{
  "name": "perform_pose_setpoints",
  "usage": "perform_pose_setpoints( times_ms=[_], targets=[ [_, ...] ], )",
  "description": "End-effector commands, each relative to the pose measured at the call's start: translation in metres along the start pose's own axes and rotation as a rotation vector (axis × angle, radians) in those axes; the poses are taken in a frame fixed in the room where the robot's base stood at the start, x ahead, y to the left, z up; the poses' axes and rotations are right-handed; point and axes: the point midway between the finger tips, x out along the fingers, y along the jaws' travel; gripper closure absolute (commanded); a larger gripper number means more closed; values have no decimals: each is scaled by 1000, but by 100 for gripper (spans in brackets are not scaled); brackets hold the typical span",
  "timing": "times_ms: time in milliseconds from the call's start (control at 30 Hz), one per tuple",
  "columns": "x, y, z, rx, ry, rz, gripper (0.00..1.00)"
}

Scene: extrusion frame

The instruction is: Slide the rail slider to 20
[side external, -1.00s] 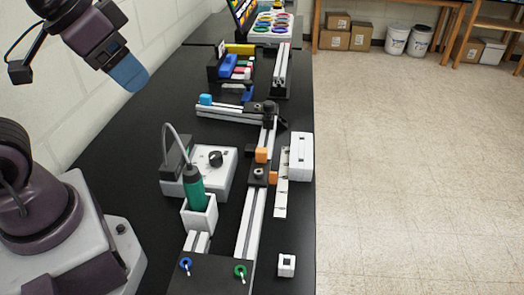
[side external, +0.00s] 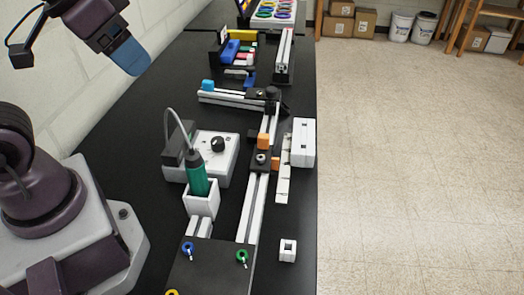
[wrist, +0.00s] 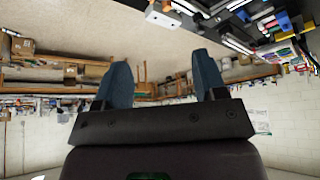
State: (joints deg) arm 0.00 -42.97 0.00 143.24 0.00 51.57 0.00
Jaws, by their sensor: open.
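The rail slider is a dark carriage (side external: 261,160) with an orange block (side external: 263,141) on it. It sits partway along the light extrusion rail (side external: 256,205) that runs front to back on the black table. A pale strip (side external: 284,172), possibly the scale, lies beside the rail on its right; its marks are too small to read. My gripper (side external: 128,55) is high at the upper left, well away from the slider and empty. In the wrist view my gripper's two blue fingers (wrist: 164,82) stand apart.
A green tool (side external: 195,172) stands in a white holder (side external: 201,200) left of the rail, by a white box with a black knob (side external: 218,144). A white block (side external: 303,143) is to the right. A cross rail with a blue block (side external: 208,85) lies behind. Bare table (side external: 135,165) lies left.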

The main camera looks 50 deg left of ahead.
Motion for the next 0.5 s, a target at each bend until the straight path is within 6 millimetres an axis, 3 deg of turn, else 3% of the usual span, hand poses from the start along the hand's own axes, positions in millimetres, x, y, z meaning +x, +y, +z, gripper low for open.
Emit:
perform_pose_setpoints(
  times_ms=[133, 200, 267, 367, 500],
  targets=[
    [0, 0, 0, 0, 0, 0, 35],
    [0, 0, 0, 0, -2, 0, 45],
    [4, 0, 1, 0, -18, 0, 45],
    [17, 0, 2, 0, -85, 1, 45],
    [42, 0, -13, -6, -206, 3, 45]
  ],
)
